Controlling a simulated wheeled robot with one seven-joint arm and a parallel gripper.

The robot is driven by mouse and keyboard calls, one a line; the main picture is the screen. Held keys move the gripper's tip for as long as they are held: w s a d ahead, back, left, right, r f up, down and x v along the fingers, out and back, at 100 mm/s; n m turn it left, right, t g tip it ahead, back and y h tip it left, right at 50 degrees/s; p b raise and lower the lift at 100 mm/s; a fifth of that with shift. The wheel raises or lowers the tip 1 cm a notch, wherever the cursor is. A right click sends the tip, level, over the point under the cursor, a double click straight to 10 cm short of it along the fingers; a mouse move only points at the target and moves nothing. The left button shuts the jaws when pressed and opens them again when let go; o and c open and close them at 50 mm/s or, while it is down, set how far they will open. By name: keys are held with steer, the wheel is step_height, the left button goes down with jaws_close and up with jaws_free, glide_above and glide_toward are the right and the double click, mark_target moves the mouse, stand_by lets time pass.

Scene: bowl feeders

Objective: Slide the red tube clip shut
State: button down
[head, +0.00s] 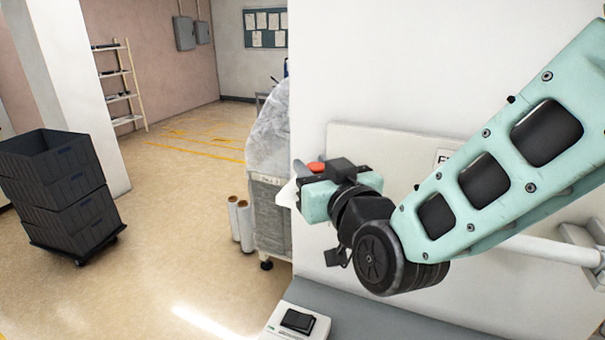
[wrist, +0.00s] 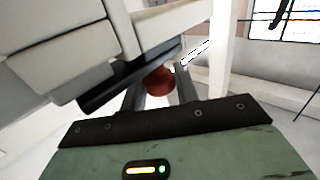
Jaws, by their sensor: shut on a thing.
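The red tube clip (wrist: 159,81) shows in the wrist view as a small rounded red piece between the two fingers of my gripper (wrist: 162,88). The fingers are shut on it. In the head view a red piece (head: 316,167) shows just above my gripper (head: 303,174), which is side-on beside the white wall panel. The tube and most of the clip are hidden, so I cannot tell how far the clip is slid.
In the wrist view a pale housing with a dark edge (wrist: 130,78) is close to the fingers. In the head view a plastic-covered machine (head: 271,205) and white rolls (head: 240,223) stand behind. Dark stacked crates (head: 60,190) are at the left. Open floor is between them.

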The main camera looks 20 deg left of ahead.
steer(key=shift+w+d, duration=0.1)
steer(key=shift+d, duration=0.05)
steer(key=c, duration=1.1)
jaws_free()
steer(key=shift+d, duration=0.1)
steer(key=shift+s, duration=0.2)
steer(key=shift+b+v, duration=6.3)
steer(key=shift+v, duration=2.3)
